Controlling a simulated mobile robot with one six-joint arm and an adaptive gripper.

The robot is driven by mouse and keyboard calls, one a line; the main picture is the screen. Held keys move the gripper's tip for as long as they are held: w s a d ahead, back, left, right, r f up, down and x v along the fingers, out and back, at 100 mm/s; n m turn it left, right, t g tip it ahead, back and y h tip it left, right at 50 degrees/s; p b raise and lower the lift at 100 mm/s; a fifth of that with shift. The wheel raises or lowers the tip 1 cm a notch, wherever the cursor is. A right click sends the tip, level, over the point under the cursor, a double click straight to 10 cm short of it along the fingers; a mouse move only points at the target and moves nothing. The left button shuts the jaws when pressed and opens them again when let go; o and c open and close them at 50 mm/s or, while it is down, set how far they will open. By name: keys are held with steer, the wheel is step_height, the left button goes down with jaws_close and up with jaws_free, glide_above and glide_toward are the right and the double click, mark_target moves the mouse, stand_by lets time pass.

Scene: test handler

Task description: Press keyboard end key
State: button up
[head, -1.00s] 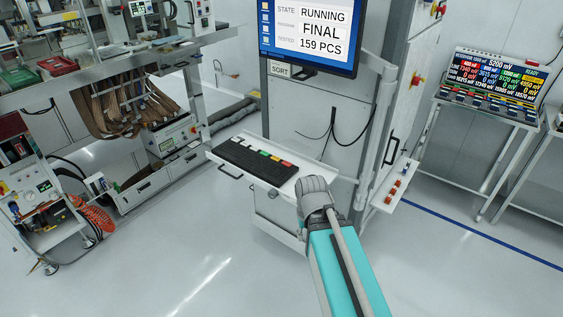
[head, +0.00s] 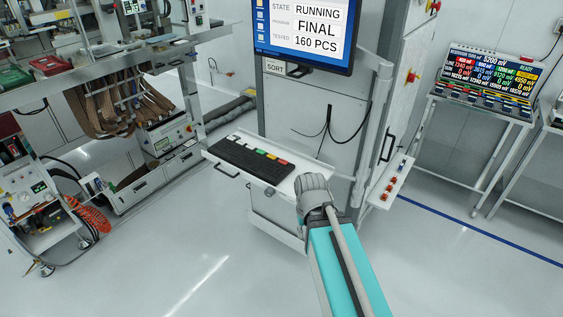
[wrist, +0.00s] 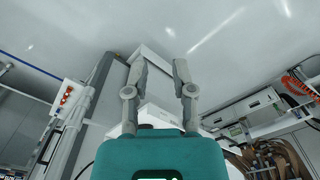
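The black keyboard (head: 242,158) lies on a white pull-out shelf (head: 288,186) at the front of a grey cabinet. Green, yellow and red keys show along its far right edge, with white ones at its far left. Key labels are too small to read, so I cannot tell which is the end key. My arm reaches in from the lower right, its wrist at the shelf's right end. It hides my gripper in the head view. In the wrist view my gripper (wrist: 160,64) has two grey fingers apart with nothing between them. The keyboard is not recognisable there.
A monitor (head: 305,30) above the shelf reads RUNNING, FINAL, 160 PCS. A narrow side ledge (head: 388,186) with red buttons is right of the cabinet. A bench with brown cable bundles (head: 105,108) stands left. A display table (head: 485,105) stands at right. The floor in front is clear.

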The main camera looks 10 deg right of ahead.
jaws_close()
steer(key=shift+d, duration=0.1)
stand_by(1.0)
